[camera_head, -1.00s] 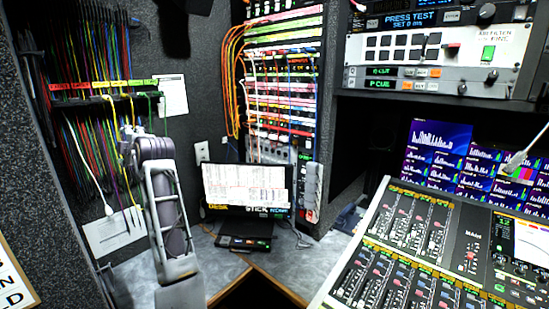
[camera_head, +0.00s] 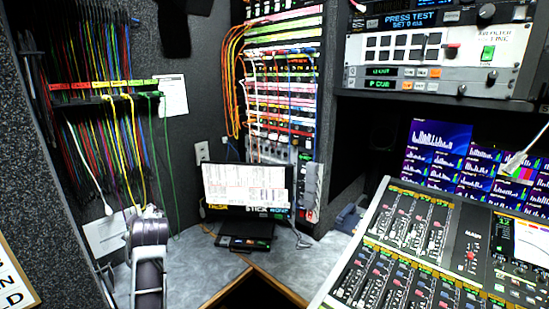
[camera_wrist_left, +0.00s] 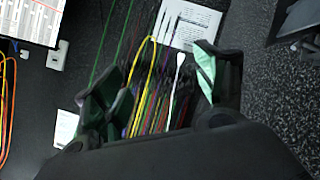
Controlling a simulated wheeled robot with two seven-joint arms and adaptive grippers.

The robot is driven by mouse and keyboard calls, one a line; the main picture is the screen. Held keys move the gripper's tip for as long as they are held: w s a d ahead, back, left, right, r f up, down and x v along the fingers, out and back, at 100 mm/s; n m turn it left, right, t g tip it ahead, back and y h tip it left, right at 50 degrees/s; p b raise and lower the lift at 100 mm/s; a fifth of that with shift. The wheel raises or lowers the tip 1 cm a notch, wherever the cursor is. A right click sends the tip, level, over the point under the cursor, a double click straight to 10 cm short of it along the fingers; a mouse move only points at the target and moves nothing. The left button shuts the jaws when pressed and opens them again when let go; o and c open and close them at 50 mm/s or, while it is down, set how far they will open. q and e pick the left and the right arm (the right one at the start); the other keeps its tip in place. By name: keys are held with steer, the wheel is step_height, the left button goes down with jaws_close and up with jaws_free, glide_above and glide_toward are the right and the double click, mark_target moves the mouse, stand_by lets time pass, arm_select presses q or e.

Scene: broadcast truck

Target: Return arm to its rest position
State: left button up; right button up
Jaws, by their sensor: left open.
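My left arm (camera_head: 148,255) shows at the lower left of the head view, low in front of the cable rack. Its gripper is hidden or out of that view. In the left wrist view my left gripper (camera_wrist_left: 160,95) is open, its two fingers spread wide apart with nothing held between them. Beyond the fingers hang coloured patch cables (camera_wrist_left: 160,112), a white connector (camera_wrist_left: 177,70) and a white paper sheet (camera_wrist_left: 190,22). The fingers appear apart from the cables, though the exact distance cannot be told. My right gripper is in neither view.
The cable rack (camera_head: 105,86) with hanging cables fills the left wall. A monitor (camera_head: 246,187) stands on the grey corner desk (camera_head: 200,262). A patch bay (camera_head: 285,90) rises behind it. A mixing console (camera_head: 420,250) takes up the right side. The desk between arm and monitor is clear.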

arm_select(q)
steer(key=s+d+f+m+g+h, duration=0.1)
steer(key=s+d+f+m+h, duration=0.1)
steer(key=s+d+f+m, duration=0.35)
steer(key=s+d+f+m+g+h, duration=0.1)
steer(key=s+d+f+m+h, duration=0.15)
steer(key=s+f, duration=0.65)
steer(key=s+d+f+m+g+h, duration=0.2)
steer(key=s+d+f+m, duration=0.35)
steer(key=s, duration=0.35)
steer(key=s+d+f+m+g+h, duration=0.2)
steer(key=s+d+f+m+g, duration=0.25)
steer(key=s, duration=0.45)
step_height(320, 180, down, 35)
steer(key=s+a, duration=0.2)
steer(key=s+a+f, duration=0.3)
steer(key=s+f, duration=0.6)
steer(key=s, duration=0.1)
steer(key=s+a+f, duration=0.3)
steer(key=s+f, duration=0.7)
steer(key=shift+s+a+y, duration=0.2)
steer(key=shift+s+y, duration=0.15)
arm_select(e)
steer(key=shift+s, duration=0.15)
